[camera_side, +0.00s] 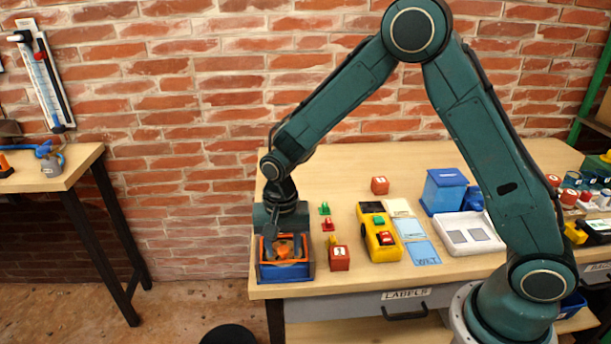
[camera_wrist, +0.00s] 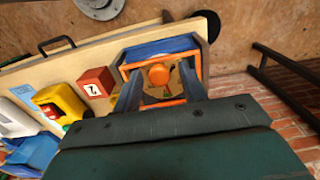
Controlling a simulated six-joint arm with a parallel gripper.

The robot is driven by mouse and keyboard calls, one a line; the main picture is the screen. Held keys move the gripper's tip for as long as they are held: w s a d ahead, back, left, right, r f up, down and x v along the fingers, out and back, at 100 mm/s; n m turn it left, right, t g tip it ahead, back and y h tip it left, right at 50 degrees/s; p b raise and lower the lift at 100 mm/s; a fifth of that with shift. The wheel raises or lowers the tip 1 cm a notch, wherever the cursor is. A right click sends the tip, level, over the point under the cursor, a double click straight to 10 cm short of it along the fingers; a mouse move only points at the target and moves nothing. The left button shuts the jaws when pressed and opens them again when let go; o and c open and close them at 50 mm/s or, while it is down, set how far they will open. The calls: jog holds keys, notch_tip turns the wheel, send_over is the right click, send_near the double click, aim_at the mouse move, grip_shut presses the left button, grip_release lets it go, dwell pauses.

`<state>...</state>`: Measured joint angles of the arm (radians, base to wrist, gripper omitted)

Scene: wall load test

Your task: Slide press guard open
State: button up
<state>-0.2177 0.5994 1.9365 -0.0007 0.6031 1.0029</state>
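The press (camera_side: 286,272) is a blue box with an orange guard frame (camera_side: 270,249), at the front left end of the table. In the wrist view the blue press body (camera_wrist: 160,48) stands ahead of my fingers, with the orange frame (camera_wrist: 190,56) around its opening. A round orange knob (camera_wrist: 158,74) shows in the middle of it. My gripper (camera_side: 284,238) points down over the press. In the wrist view my gripper (camera_wrist: 160,70) has its two dark fingers apart, one on each side of the knob. I cannot tell whether they touch the frame.
A red numbered block (camera_side: 339,258) stands close right of the press. The table's left edge and brick wall are near the press.

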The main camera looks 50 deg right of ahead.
aim_at(283, 248)
jog(key=shift+r, duration=0.1)
dwell(0.5)
jog(key=shift+r, duration=3.4)
jog(key=shift+s+d+r, duration=0.2)
jog(key=shift+r, duration=0.25)
jog(key=s+d+r+n+t, duration=0.1)
jog(key=s+d+r+n, duration=0.15)
jog(key=s+r, duration=0.3)
jog(key=s+d+r+n+t, duration=0.2)
jog(key=s+d+r, duration=0.1)
jog(key=s+r, duration=0.3)
jog(key=s+d+r+n+t, duration=0.1)
jog(key=s+r+n, duration=0.1)
jog(key=s, duration=0.4)
jog(key=s+d+r+n+t, duration=0.1)
jog(key=s+d+r+n, duration=0.1)
jog(key=s, duration=0.4)
jog(key=shift+s+d+r+t, duration=0.25)
jog(key=shift+s+t, duration=0.05)
